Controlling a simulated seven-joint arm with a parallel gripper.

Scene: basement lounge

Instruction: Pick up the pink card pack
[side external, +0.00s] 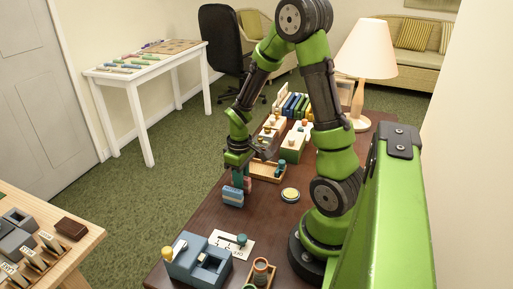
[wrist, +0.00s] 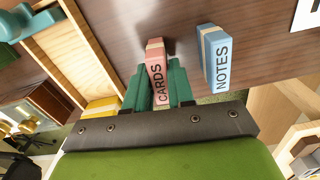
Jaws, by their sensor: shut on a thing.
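The pink card pack (wrist: 155,62), labelled CARDS, stands between the two teal fingers of my gripper (wrist: 158,88) in the wrist view. The fingers are shut on its sides, and its far end sticks out beyond them. In the side view my gripper (side external: 240,178) is low over the dark table, with a small part of the pink pack (side external: 249,185) showing beside the fingers. I cannot tell whether the pack touches the table. The blue NOTES pack (wrist: 214,60) stands just right of it, apart from my gripper; it also shows in the side view (side external: 232,197).
A wooden tray (wrist: 82,45) lies close on the left in the wrist view; it also shows in the side view (side external: 268,173). A round yellow-topped dish (side external: 290,195) is nearby. A blue-grey box (side external: 198,262) stands at the front, and a lamp (side external: 363,52) at the back.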

